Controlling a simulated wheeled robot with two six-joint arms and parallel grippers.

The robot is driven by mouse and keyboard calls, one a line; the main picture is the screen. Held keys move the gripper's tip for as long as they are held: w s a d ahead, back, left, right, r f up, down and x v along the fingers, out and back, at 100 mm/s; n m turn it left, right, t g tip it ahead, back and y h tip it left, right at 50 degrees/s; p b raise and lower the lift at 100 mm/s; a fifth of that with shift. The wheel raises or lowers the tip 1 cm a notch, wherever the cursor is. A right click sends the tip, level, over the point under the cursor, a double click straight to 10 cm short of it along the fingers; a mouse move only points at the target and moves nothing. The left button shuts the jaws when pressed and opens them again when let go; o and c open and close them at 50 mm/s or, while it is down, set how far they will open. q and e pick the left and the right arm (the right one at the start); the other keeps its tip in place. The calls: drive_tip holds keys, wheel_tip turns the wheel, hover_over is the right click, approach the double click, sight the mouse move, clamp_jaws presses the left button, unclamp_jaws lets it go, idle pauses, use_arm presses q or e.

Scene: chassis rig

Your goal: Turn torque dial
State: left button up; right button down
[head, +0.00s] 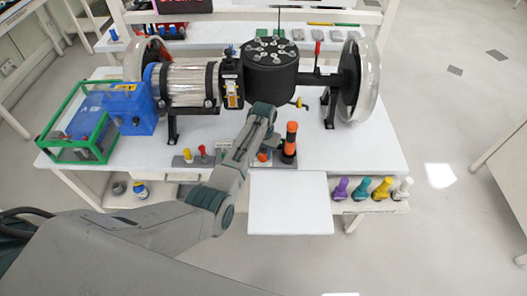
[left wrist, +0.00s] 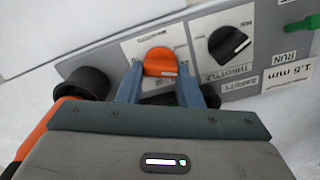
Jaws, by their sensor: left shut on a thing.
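An orange dial (left wrist: 160,62) sits on a white-labelled patch of a grey panel (left wrist: 262,82); its own label is partly hidden. My left gripper (left wrist: 160,82) has one blue-grey finger on each side of this dial and is shut on it. In the head view the left gripper (head: 264,146) reaches down to the panel, with the orange dial (head: 262,156) showing at its tips. A black dial (left wrist: 229,44) with a throttle label is just right of the orange one. My right gripper is not in view.
An orange and black upright cylinder (head: 290,140) stands close beside the left gripper. Behind it is the engine rig with a black drum (head: 270,75). A green-framed box (head: 80,130) is at the left. Several coloured knobbed pieces (head: 380,188) stand on a lower shelf at the right.

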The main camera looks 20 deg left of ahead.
use_arm(q)
drive_tip(key=m+p, duration=0.2)
drive_tip(key=m, duration=0.1)
drive_tip(key=shift+d+r+m, duration=0.1)
drive_tip(key=shift+r+m, duration=0.05)
drive_tip(key=shift+m, duration=0.15)
drive_tip(key=m+p, duration=0.2)
drive_tip(key=m, duration=0.2)
drive_tip(key=shift+d, duration=0.1)
drive_tip(key=shift+m+p, duration=0.35)
drive_tip(key=shift+m, duration=0.25)
drive_tip(key=o, duration=1)
drive_tip(key=shift+s, duration=0.1)
wheel_tip(320, 180, up, 10)
drive_tip(key=shift+r+b, duration=0.25)
drive_tip(key=shift+b, duration=0.55)
